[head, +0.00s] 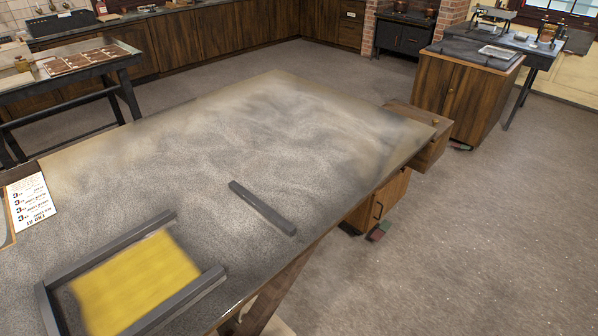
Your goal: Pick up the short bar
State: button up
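A short dark grey bar (262,207) lies flat and alone on the grey tabletop (225,140), slanting from upper left to lower right. Its lower right end is close to the table's right edge. My gripper is not in the head view, and nothing touches the bar.
A dark three-sided frame (109,248) around a yellow slab (135,283) lies at the table's near left. A printed card (31,201) is at the left edge. An open drawer (428,150) juts out at the table's far right. The middle tabletop is clear.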

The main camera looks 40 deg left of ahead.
aim_at(274, 218)
jog(key=u, duration=0.75)
jog(key=i, duration=0.85)
jog(key=u, duration=1.45)
jog(key=i, duration=0.4)
jog(key=u, duration=0.3)
